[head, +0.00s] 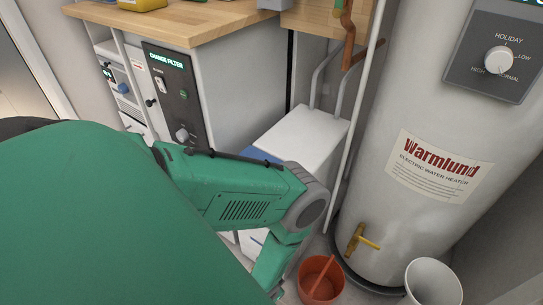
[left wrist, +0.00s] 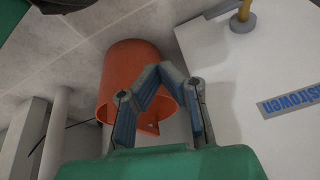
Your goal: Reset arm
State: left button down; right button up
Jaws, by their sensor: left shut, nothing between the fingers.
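My left arm (head: 250,200) is green and reaches down across the middle of the head view. Its gripper is not clearly visible there, at the bottom edge. In the left wrist view my left gripper (left wrist: 158,74) has its fingers bent together, shut and empty. It is in front of an orange bucket (left wrist: 133,52), overlapping it in the picture; I cannot tell whether they touch. The orange bucket also shows in the head view (head: 314,268), on the floor right of my arm. My right gripper is in neither view.
A water heater (head: 400,110) with a brass tap (head: 360,240) stands at the right. A white bucket (head: 433,284) stands at its foot. A white cabinet (head: 240,90) under a wooden counter (head: 190,20) stands behind my arm. Pipes (head: 350,130) run between.

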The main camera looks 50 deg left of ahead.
pick_arm(q)
jog(key=shift+d+r, duration=0.15)
pick_arm(e)
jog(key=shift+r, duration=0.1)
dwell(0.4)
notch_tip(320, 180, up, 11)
jog(key=p, duration=1.1)
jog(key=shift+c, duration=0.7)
pick_arm(q)
jog(key=s+r+g, duration=0.1)
jog(key=s+r, duration=0.3)
jog(key=r, duration=1.6)
jog(key=s+r+g+h, duration=0.1)
jog(key=s+r, duration=0.3)
jog(key=r, duration=1.5)
jog(key=shift+s+a+r+m+g, duration=0.4)
jog(key=shift+g, duration=0.4)
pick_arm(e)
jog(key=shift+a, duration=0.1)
